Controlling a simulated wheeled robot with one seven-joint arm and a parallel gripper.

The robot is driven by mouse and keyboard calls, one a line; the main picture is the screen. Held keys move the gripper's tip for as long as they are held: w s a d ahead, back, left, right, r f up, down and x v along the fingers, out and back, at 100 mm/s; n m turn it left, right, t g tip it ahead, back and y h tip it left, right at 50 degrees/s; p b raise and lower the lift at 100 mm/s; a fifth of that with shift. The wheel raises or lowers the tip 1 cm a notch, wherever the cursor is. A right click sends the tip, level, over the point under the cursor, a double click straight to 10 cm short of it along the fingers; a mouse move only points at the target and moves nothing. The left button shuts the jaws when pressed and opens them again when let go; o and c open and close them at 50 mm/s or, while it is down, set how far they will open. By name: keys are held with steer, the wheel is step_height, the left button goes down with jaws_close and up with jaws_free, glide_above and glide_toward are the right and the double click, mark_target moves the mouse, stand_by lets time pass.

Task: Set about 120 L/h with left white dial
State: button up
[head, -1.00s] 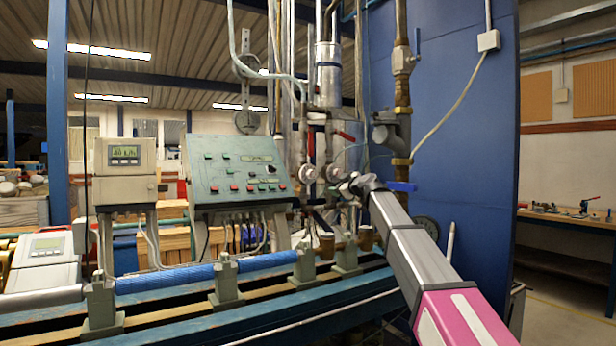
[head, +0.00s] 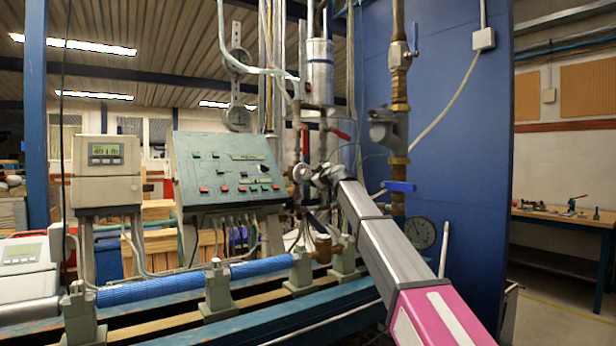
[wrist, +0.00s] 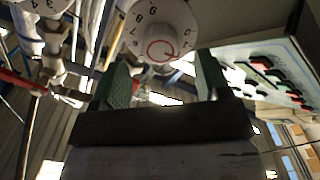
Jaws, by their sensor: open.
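The left white dial (wrist: 160,25), with dark numerals and a red ring mark, faces the wrist camera. It lies beyond the open fingers of my gripper (wrist: 162,75), roughly in line with the gap between them; I cannot tell contact. In the head view the dial (head: 299,173) shows just left of my gripper (head: 320,173), beside the pipes. A second white dial (wrist: 42,6) is cut off at the wrist view's upper left. The grey meter (head: 106,170) has a small display (head: 106,153), seemingly starting with 40; its digits are hard to read.
A green control panel (head: 228,172) with red and green buttons stands close to the dial; it also fills the right of the wrist view (wrist: 258,72). Pipes and valves with red and blue handles crowd around. A bench with a blue tube (head: 190,281) lies below.

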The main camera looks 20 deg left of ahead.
mark_target(307, 174)
steer(key=x, duration=0.3)
steer(key=shift+w+a, duration=0.2)
steer(key=c, duration=0.9)
steer(key=shift+m, duration=0.3)
steer(key=m, duration=1.2)
